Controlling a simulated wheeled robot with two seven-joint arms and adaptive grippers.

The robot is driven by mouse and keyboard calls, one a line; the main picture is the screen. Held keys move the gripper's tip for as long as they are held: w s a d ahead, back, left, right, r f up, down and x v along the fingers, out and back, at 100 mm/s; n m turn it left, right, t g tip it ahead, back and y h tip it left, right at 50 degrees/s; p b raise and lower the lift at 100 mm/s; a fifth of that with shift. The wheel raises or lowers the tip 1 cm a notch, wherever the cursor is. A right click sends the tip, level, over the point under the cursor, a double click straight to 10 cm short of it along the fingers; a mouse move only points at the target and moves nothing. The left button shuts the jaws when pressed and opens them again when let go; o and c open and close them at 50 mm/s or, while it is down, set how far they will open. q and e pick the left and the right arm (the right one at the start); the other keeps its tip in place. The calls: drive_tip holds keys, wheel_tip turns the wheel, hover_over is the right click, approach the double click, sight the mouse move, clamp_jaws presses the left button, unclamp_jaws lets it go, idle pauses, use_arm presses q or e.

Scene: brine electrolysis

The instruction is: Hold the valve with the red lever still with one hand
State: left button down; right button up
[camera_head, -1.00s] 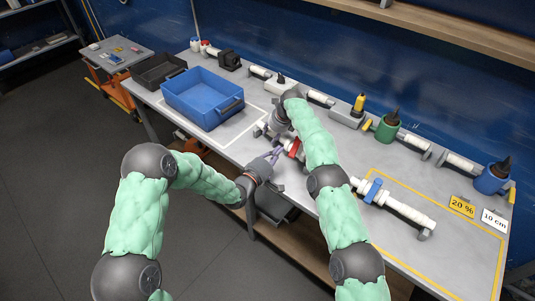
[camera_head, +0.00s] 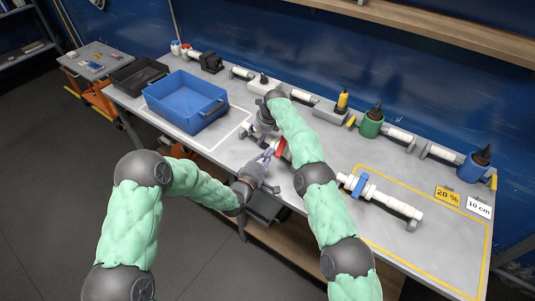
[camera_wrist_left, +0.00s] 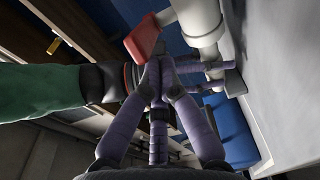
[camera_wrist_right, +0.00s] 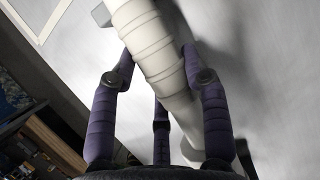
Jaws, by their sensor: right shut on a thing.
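The white valve with the red lever (camera_head: 280,147) is near the bench's front edge, partly hidden by my right arm. In the left wrist view its red lever (camera_wrist_left: 143,40) juts from the white body (camera_wrist_left: 200,20). My right gripper (camera_head: 258,124) is at the valve's far-left end; in the right wrist view its fingers (camera_wrist_right: 160,58) straddle the white ribbed pipe body (camera_wrist_right: 148,45) and are shut on it. My left gripper (camera_head: 267,155) is just in front of the lever. Its fingertips (camera_wrist_left: 159,65) are drawn together with nothing seen between them, just below the lever; contact cannot be told.
A blue bin (camera_head: 158,108) and a black bin (camera_head: 113,79) stand at the left. A white pipe with a blue part (camera_head: 392,204) lies inside the yellow outline at the right. Several pipes, a green container (camera_head: 371,128) and a blue container (camera_head: 467,170) line the back.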

use_arm(q)
drive_tip(key=shift+s+d+n+t+y, duration=0.3)
drive_tip(key=shift+d+n+t+y, duration=0.15)
drive_tip(key=shift+y, duration=0.25)
use_arm(e)
drive_tip(key=shift+f, duration=0.1)
use_arm(q)
drive_tip(key=d+n+y, duration=0.1)
drive_tip(key=d+y, duration=0.1)
drive_tip(key=d, duration=0.7)
drive_tip(key=shift+s+t, duration=0.35)
drive_tip(key=shift+s, duration=0.1)
drive_tip(key=shift+d+f+n, duration=0.1)
drive_tip(key=shift+d+n, duration=0.1)
drive_tip(key=shift+n, duration=0.05)
use_arm(e)
drive_tip(key=shift+s, duration=0.1)
